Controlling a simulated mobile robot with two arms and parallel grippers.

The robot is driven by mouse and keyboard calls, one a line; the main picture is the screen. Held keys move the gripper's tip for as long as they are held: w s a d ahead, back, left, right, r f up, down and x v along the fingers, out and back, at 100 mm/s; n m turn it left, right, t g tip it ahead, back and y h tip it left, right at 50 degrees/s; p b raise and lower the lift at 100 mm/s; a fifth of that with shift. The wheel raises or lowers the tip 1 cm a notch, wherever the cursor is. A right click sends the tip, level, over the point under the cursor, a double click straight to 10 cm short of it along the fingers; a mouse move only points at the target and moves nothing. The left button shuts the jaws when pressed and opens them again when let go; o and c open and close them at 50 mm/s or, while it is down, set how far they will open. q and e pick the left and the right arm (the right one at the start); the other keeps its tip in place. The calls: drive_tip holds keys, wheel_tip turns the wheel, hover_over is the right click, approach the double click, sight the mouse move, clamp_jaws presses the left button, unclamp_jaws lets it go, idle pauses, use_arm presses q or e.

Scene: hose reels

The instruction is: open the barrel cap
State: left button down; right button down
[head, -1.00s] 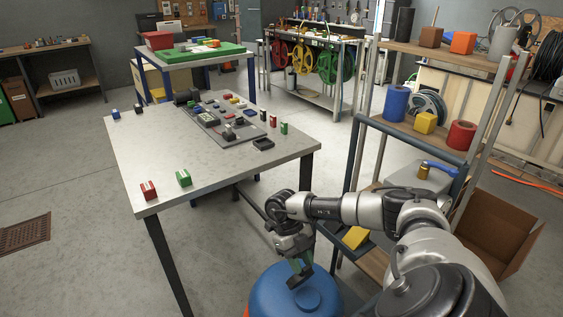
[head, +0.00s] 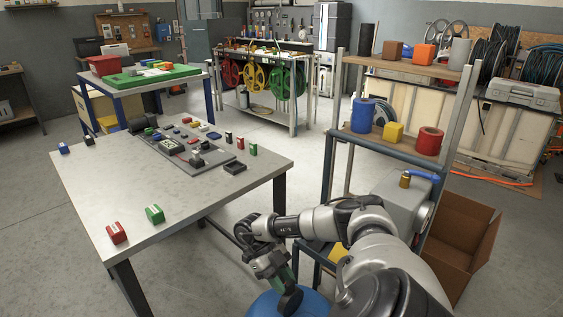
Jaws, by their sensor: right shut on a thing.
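The blue barrel (head: 316,304) shows only as the top of its drum at the bottom edge, partly behind my right gripper. My right gripper (head: 289,299) points down at the barrel's top and is shut on what seems to be the barrel cap. The cap itself is hidden by the fingers and the frame's bottom edge, so I cannot tell whether it is still seated. My left gripper is not in view.
A grey table (head: 180,215) with small parts stands left of the barrel. A shelf rack (head: 390,146) with spools and blocks stands behind my right arm. An open cardboard box (head: 462,240) sits at the right. Floor between table and rack is open.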

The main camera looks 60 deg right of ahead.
drive_tip(key=shift+s+a+f, duration=0.2)
drive_tip(key=shift+f, duration=0.15)
drive_tip(key=c, duration=0.8)
unclamp_jaws()
drive_tip(key=shift+w+d, duration=0.1)
drive_tip(key=shift+c, duration=0.2)
drive_tip(key=shift+r, duration=0.1)
drive_tip(key=p+v, duration=0.1)
drive_tip(key=v, duration=1)
